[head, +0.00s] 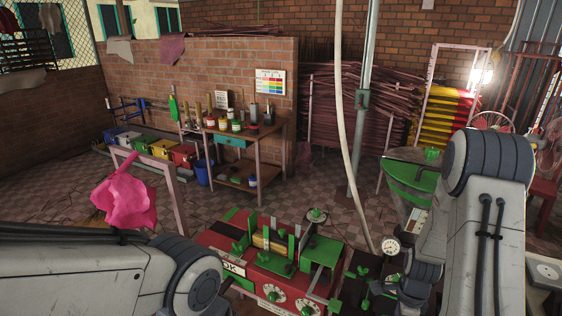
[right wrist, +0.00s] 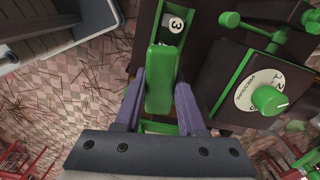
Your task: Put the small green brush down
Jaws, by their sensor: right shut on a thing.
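In the right wrist view the small green brush (right wrist: 162,70) shows as a green block between the two purple fingers of my right gripper (right wrist: 160,92). The gripper is shut on it.
A dial with a green knob (right wrist: 270,98) is right of the brush. A red and green extruder (head: 225,240) stands front centre, with a gauge (head: 390,247) to its right. A wooden table (head: 262,131) with jars stands behind. Patterned floor (head: 330,205) is open between.

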